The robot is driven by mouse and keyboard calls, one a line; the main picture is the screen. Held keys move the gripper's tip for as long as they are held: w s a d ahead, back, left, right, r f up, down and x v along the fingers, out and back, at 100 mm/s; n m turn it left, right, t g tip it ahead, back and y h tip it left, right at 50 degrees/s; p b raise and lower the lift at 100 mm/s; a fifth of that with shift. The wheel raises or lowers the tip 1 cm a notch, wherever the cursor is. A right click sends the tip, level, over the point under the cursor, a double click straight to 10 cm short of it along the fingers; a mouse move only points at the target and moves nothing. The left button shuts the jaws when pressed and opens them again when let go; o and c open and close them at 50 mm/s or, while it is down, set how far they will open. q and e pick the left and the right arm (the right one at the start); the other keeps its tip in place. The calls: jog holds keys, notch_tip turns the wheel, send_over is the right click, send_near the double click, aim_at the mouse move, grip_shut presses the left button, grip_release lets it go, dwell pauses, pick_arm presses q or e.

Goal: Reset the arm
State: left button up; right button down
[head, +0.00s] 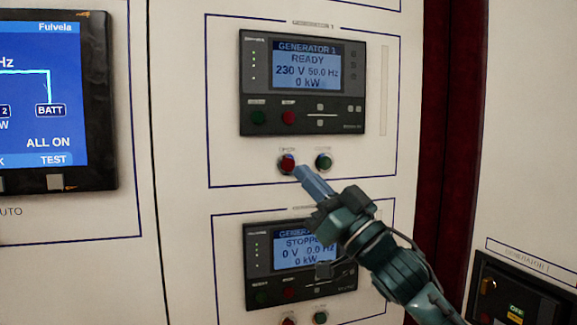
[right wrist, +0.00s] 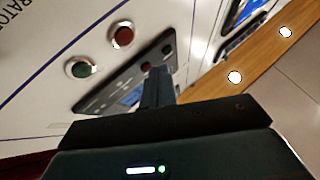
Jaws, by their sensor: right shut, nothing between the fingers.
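My right gripper (head: 303,175) is shut and empty. Its arm comes in from the lower right and the blue-grey fingertips point up and left, just below and right of the red button (head: 287,163) under the Generator 1 controller (head: 302,85). Whether they touch the panel is hard to tell. A green button (head: 324,162) sits right of the red one. In the right wrist view the shut fingers (right wrist: 157,85) lie over the dark controller, apart from the red button (right wrist: 123,36) and green button (right wrist: 82,67) in the picture. My left gripper is not in view.
The Generator 1 screen reads READY, 230 V. A second controller (head: 260,278) below reads STOPPED and is partly hidden by my right gripper. A blue display (head: 40,100) reading ALL ON is at left. A dark red strip (head: 450,130) borders the cabinet at right.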

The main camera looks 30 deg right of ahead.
dwell(0.4)
jog(key=a+f+m+g+h, duration=0.1)
jog(key=a+f+g+h, duration=0.15)
jog(key=f, duration=1.45)
jog(key=a+f+m+g+h, duration=0.1)
jog(key=a+f+g+h, duration=0.2)
jog(key=f, duration=1.4)
jog(key=s+a+f+g, duration=0.4)
jog(key=s+f, duration=0.4)
jog(key=f, duration=0.3)
jog(key=s+a+f+n+g+y, duration=0.1)
jog(key=s+a+f+g, duration=0.3)
jog(key=s+f, duration=0.5)
notch_tip(320, 180, down, 2)
jog(key=a, duration=0.2)
jog(key=shift+s+a+f, duration=0.2)
jog(key=shift+a+f, duration=0.05)
jog(key=shift+a, duration=0.15)
